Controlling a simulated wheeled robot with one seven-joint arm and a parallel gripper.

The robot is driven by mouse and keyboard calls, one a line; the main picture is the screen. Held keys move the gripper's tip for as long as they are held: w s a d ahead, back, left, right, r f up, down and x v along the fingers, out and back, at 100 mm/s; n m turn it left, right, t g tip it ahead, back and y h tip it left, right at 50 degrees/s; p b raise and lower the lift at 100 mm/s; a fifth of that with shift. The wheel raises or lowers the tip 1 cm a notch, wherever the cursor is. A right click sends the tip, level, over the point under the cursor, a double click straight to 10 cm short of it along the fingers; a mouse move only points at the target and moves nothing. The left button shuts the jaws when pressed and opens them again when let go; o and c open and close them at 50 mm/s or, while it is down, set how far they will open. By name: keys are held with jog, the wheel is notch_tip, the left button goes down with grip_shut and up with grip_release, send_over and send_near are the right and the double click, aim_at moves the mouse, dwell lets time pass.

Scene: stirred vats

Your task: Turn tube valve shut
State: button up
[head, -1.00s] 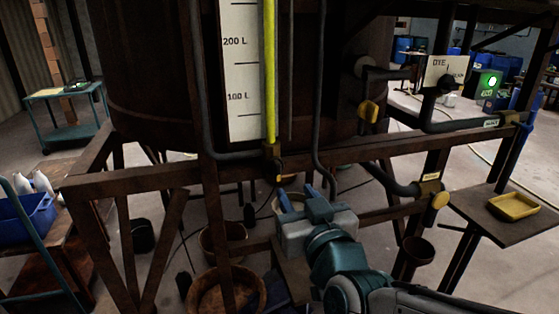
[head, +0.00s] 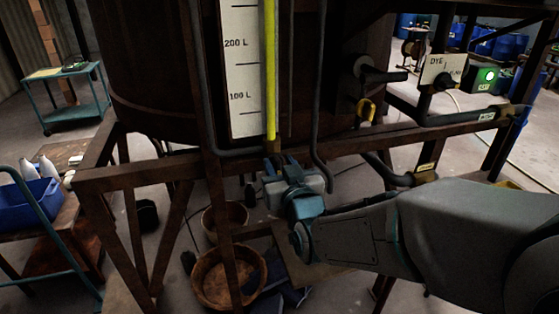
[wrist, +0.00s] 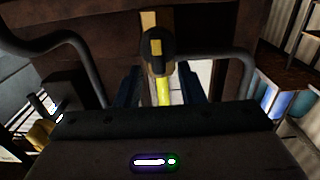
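The sight tube (head: 271,75) is a bright yellow-green column beside a white litre scale on the dark vat. The tube valve (head: 272,147) is at its lower end, mostly hidden by my gripper in the head view. In the wrist view, a dark rounded valve part with a yellow mark (wrist: 156,48) shows above the yellow-green tube (wrist: 163,91). My gripper (head: 281,166) is at the valve, just below the tube. Its two blue fingers (wrist: 160,86) stand apart, one on each side of the tube and valve. Whether either finger touches the valve is not clear.
A rusty frame beam (head: 345,144) runs across behind my gripper. A grey pipe (head: 318,130) hangs close to its right. Brown tubs (head: 229,277) stand below.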

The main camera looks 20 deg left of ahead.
jog(key=shift+w+a, duration=0.2)
jog(key=shift+w, duration=0.15)
grip_shut()
jog(key=shift+d+f+m+b, duration=0.15)
jog(key=shift+m+b, duration=0.15)
jog(key=shift+b, duration=0.4)
jog(key=shift+w+d+f+m+b, duration=0.25)
jog(key=shift+m+b, duration=2.6)
jog(key=shift+b, duration=1.5)
jog(key=shift+w+d+f+m+b, duration=0.1)
jog(key=shift+d+f+m+b, duration=0.15)
jog(key=shift+m+b, duration=3.4)
jog(key=shift+w+d+f+m+b, duration=0.25)
jog(key=shift+m+b, duration=1.85)
jog(key=shift+b, duration=3)
jog(key=shift+s+a+f, duration=0.1)
